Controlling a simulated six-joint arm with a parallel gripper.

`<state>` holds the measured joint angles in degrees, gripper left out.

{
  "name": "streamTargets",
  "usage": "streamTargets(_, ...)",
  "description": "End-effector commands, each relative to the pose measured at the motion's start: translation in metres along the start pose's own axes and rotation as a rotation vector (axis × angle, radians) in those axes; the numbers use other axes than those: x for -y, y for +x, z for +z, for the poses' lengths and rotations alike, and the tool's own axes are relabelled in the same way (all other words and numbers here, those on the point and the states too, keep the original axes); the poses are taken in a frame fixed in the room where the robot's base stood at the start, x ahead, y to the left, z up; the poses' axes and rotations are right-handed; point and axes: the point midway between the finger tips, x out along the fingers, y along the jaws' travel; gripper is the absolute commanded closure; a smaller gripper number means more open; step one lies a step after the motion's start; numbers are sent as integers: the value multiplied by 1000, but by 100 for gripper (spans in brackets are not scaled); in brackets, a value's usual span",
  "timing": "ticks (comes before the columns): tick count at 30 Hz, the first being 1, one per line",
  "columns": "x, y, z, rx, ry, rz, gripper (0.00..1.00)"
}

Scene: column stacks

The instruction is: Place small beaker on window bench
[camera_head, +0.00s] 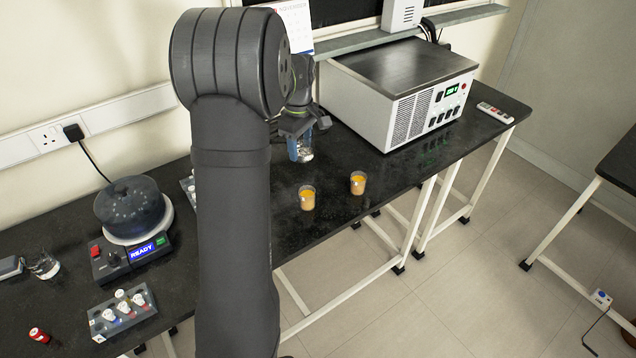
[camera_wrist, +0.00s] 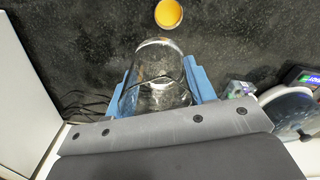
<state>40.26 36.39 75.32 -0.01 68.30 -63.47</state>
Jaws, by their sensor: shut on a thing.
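My gripper (camera_wrist: 160,88) is shut on a clear glass beaker, its blue fingers on either side of it in the wrist view. The beaker (camera_wrist: 157,66) looks transparent, with a little clear liquid inside. In the head view the gripper (camera_head: 300,143) and beaker (camera_head: 302,154) are at the black bench, left of the white instrument. I cannot tell whether the beaker touches the bench. The black bench top (camera_head: 350,215) runs under them. Another small glass beaker (camera_head: 43,265) stands at the far left of the bench. Which bench is the window bench is not clear.
Two orange-filled cups (camera_head: 307,198) (camera_head: 357,183) stand close in front of the gripper. A white instrument (camera_head: 400,95) is to the right. A centrifuge-like device (camera_head: 130,210) and a vial rack (camera_head: 122,312) are left. Another dark bench (camera_head: 622,160) stands at the right edge.

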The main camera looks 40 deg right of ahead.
Motion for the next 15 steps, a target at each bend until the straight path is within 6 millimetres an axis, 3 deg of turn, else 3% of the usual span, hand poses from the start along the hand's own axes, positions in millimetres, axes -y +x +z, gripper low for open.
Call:
streamTargets(3, -5, 3, 8, 1, 17, -2, 74)
streamTargets(15, -4, 47, 6, 0, 13, -1, 74)
